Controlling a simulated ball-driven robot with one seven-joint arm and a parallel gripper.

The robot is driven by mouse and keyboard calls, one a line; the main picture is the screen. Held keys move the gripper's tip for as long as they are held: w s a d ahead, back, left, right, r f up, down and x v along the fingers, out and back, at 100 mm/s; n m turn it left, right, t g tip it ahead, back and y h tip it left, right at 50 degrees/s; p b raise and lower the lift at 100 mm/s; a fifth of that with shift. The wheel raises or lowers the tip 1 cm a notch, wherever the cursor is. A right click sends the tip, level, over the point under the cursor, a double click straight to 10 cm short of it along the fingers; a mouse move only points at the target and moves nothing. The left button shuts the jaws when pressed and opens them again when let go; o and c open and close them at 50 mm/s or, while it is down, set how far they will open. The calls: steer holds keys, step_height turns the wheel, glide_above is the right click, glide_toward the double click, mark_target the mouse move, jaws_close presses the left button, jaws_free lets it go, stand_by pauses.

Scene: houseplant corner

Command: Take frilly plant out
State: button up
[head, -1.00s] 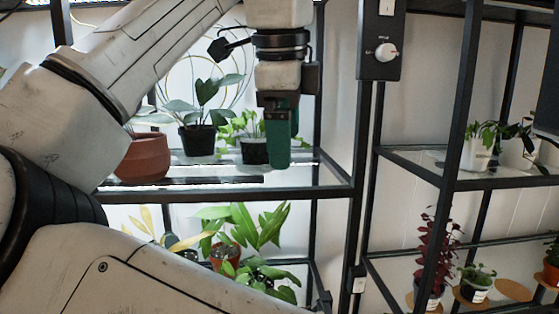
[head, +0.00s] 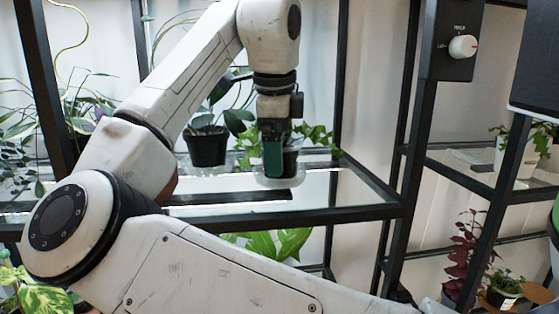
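A small bright green plant with jagged leaves (head: 315,134) stands in a dark pot (head: 290,162) on a clear saucer (head: 277,181), on the upper glass shelf of the left rack. It looks like the frilly plant, though its leaves are partly hidden. My gripper (head: 273,158) points down with green fingers directly in front of this pot and covers much of it. The fingers overlap in this view, so I cannot tell whether they are apart, or whether they touch the pot.
A larger dark-leaved plant in a black pot (head: 207,147) stands close on the left. The black shelf front bar (head: 330,214) runs below my gripper. Large green leaves (head: 280,243) fill the lower shelf. A control box (head: 459,45) hangs right; bare glass lies right of the saucer.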

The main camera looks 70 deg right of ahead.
steer(key=shift+f, duration=0.15)
steer(key=c, duration=0.9)
steer(key=shift+r+p, duration=0.55)
steer(key=c, duration=0.4)
steer(key=shift+r+p, duration=0.7)
steer(key=shift+p, duration=0.1)
steer(key=shift+r+p, duration=0.85)
steer(key=shift+p, duration=0.2)
steer(key=s+d, duration=0.5)
steer(key=s, duration=0.4)
steer(key=s+d+p, duration=0.1)
steer(key=s+d, duration=0.5)
steer(key=s, duration=0.3)
steer(key=s+d, duration=0.5)
steer(key=s, duration=0.4)
steer(key=shift+s+d+f, duration=0.15)
steer(key=shift+s+f, duration=0.15)
steer(key=shift+s, duration=0.05)
